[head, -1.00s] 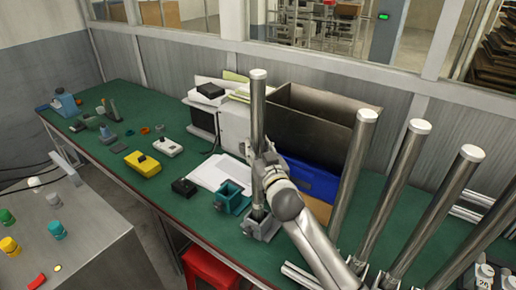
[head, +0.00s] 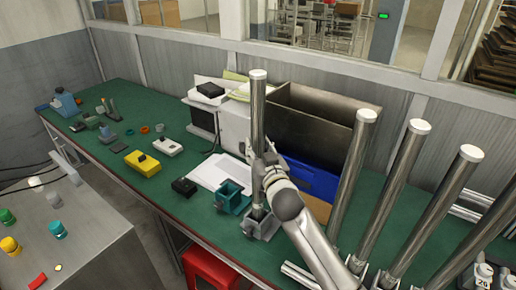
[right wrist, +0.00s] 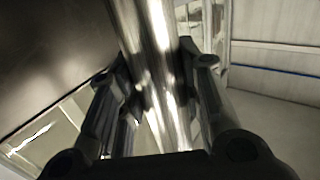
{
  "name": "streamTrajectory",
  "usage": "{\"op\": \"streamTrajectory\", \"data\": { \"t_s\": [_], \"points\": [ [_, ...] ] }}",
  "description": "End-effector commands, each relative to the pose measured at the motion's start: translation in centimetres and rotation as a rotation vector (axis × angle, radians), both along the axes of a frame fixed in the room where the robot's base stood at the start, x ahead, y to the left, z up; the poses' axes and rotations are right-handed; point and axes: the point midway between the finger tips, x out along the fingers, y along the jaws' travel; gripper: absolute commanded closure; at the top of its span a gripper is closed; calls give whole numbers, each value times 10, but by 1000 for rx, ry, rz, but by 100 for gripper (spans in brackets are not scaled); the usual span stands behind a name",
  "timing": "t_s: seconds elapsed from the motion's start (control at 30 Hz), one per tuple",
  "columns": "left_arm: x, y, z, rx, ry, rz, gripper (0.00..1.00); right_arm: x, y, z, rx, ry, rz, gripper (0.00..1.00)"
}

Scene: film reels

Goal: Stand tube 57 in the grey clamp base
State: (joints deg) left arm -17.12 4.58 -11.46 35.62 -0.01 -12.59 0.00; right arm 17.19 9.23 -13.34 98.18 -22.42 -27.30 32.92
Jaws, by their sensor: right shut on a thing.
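A long shiny metal tube with a pale top cap (head: 258,110) stands upright on the green bench, its lower end at the grey clamp base (head: 262,228). I cannot read a number on it, and cannot tell how deep it sits in the base. My right gripper (head: 262,172) is shut around the tube at about mid-height. In the right wrist view the tube (right wrist: 150,60) runs between the two dark fingers (right wrist: 160,95). My left gripper is not in view.
A teal clamp base (head: 232,197) stands just left of the grey one. Several tall capped tubes (head: 352,180) lean at the right. A dark open box (head: 315,125) and a blue bin (head: 310,178) stand behind. Small tools and a yellow box (head: 142,163) lie left.

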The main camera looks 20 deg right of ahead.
Motion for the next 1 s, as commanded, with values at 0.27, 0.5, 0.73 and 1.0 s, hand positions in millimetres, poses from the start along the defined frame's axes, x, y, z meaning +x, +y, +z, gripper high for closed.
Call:
{"op": "streamTrajectory", "data": {
  "t_s": [0.27, 0.5, 0.73, 1.0],
  "points": [
    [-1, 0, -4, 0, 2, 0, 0, 0, 0, -2, 0, -6, 1, 100],
    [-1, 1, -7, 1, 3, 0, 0, 0, 0, -7, 0, -6, 1, 100],
    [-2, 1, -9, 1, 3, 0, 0, 0, 0, -8, 0, -6, 1, 57],
    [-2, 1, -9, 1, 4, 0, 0, 0, 0, -13, 0, 4, 0, 57]
  ]
}}
